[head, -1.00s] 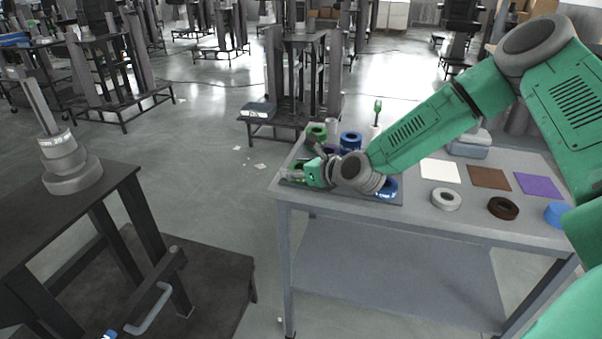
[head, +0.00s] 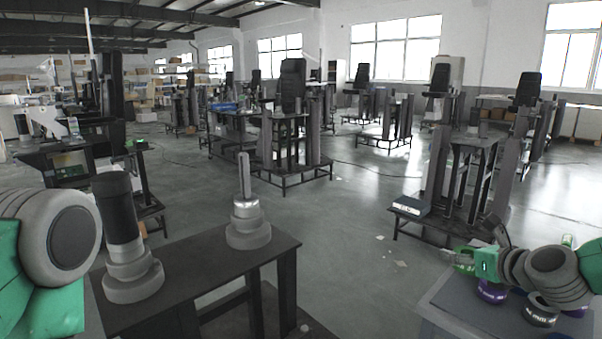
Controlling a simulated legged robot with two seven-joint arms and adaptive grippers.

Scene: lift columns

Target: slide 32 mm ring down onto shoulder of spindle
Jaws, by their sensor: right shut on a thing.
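The spindle (head: 246,212) stands upright on the dark table at left centre in the head view. It has a stepped grey base and a thin bare rod on top. My right gripper (head: 460,261) is at the lower right, above the left edge of the grey table, well away from the spindle. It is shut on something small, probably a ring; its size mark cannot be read. The fingers and the wrist hide much of it. My left gripper is out of view; only part of my left arm shows at the left edge.
A second stepped piece with a dark cylinder (head: 117,208) stands nearer on the dark table (head: 200,268). A purple ring (head: 492,291) and another dark ring (head: 540,313) lie on the grey table (head: 450,312). Open floor separates the two tables.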

